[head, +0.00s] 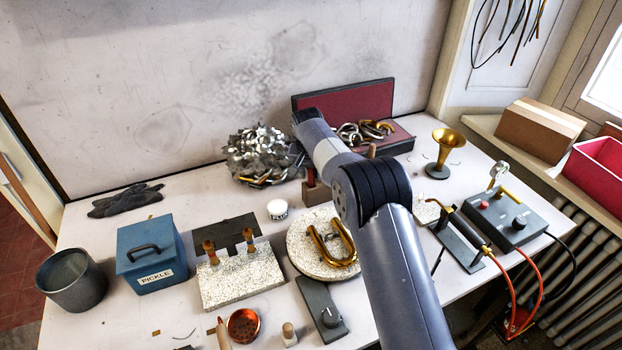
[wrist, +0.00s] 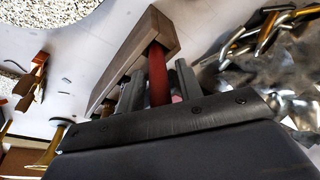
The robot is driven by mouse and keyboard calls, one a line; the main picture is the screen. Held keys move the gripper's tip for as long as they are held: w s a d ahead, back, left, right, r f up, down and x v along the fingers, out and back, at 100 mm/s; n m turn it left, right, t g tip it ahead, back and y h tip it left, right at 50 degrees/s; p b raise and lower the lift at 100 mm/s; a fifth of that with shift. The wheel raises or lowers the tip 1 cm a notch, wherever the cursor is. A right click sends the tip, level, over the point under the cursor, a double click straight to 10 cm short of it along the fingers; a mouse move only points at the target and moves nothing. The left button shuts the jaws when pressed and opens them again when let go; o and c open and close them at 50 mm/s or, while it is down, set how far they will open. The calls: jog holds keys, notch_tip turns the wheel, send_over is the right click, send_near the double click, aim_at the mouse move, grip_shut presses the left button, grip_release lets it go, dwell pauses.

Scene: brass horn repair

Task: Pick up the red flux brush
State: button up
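The red flux brush (wrist: 158,72) shows in the wrist view as a red handle, with its far end at a brown wooden block (wrist: 130,58). My gripper (wrist: 159,80) has its two grey fingers on either side of the handle, with a visible gap on each side. It is open around the brush and does not appear to hold it. The brush's bristles are hidden. In the head view the wooden block (head: 316,194) stands on the bench left of my arm, and my gripper is hidden behind the arm.
A pile of silvery metal scraps (head: 262,155) lies close by, left of the block. A red-lined case (head: 345,97) is behind. A white jar (head: 277,209) and a round speckled board (head: 305,256) with a brass U-tube stand in front. A torch stand (head: 458,243) is right.

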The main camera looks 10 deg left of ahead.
grip_shut()
